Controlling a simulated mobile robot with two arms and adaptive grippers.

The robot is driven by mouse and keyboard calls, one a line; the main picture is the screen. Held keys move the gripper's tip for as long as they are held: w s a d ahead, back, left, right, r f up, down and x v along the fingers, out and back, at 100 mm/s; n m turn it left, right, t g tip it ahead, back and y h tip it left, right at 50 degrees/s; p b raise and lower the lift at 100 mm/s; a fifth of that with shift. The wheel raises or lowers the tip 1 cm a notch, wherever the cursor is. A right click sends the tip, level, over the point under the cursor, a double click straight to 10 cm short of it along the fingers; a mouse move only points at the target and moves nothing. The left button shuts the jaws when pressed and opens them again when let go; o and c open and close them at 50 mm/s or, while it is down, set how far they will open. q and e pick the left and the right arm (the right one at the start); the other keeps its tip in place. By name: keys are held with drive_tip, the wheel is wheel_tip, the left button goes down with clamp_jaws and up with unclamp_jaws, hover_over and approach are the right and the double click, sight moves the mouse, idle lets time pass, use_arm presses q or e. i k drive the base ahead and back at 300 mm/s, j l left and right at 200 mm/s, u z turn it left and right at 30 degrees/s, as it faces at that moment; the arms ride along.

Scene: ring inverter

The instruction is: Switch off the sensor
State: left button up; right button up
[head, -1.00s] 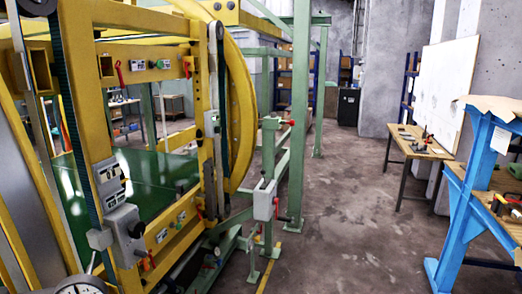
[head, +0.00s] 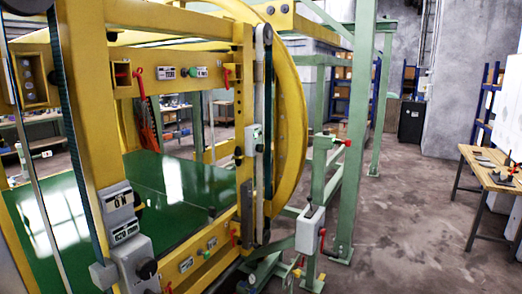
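No part is clearly marked as the sensor. On the yellow ring inverter frame (head: 88,130), a grey box (head: 119,204) carries a label that seems to read "ON". Below it is a larger grey box (head: 133,262) with a dark round knob (head: 147,269). A small pale box (head: 253,139) is fixed to the upright beside the ring. A light grey box (head: 310,229) with a red-tipped lever (head: 322,232) sits on the green structure. Small labelled switches (head: 166,73) are on the upper beam. Neither of my grippers shows.
The yellow frame fills the left, with a shiny green panel (head: 170,185) inside it. Green posts (head: 359,120) stand at the centre right. Open concrete floor (head: 400,220) lies to their right. A wooden table (head: 495,170) with tools stands at the right edge.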

sight(259, 148)
drive_tip(key=i+l+u, duration=0.15)
drive_tip(key=u, duration=1.05)
drive_tip(key=i+l+u, duration=0.1)
drive_tip(key=l+u, duration=0.3)
drive_tip(key=l, duration=0.45)
drive_tip(key=l+u, duration=0.4)
drive_tip(key=l, duration=0.4)
drive_tip(key=k+l+u, duration=0.1)
drive_tip(key=l+u, duration=0.35)
drive_tip(key=l, duration=0.4)
drive_tip(key=k+l, duration=0.1)
drive_tip(key=l, duration=0.4)
drive_tip(key=k+l, duration=0.1)
drive_tip(key=l, duration=0.4)
drive_tip(key=k+l, duration=0.1)
drive_tip(key=l, duration=0.4)
